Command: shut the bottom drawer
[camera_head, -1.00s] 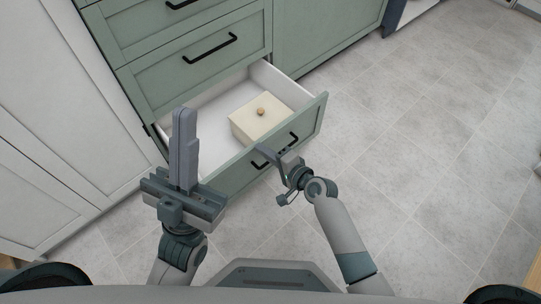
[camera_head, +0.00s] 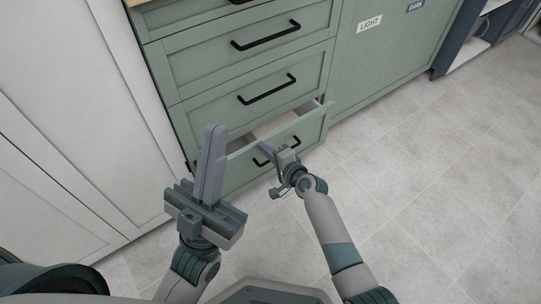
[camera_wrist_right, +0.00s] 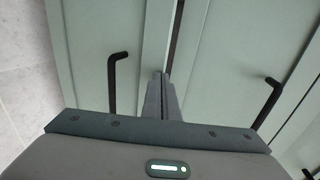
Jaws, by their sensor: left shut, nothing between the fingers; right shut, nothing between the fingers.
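The green bottom drawer (camera_head: 312,128) stands partly open, with a narrow opening along its top edge. A pale box (camera_head: 274,124) shows inside, mostly hidden by the drawer front and the cabinet. My right gripper (camera_head: 264,148) is shut and empty at the top of the drawer front, by its black handle (camera_head: 296,142). In the right wrist view its fingers (camera_wrist_right: 161,88) point at the drawer front, beside the handle (camera_wrist_right: 113,82); whether they touch is unclear. My left gripper (camera_head: 214,135) is shut and empty, raised left of the drawer, hiding part of its left end.
Closed drawers with black handles (camera_head: 267,90) sit above. A green panel labelled LIGHT (camera_head: 369,23) is to the right, and white cabinet doors (camera_head: 75,120) are to the left. The tiled floor (camera_head: 430,190) at right is clear.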

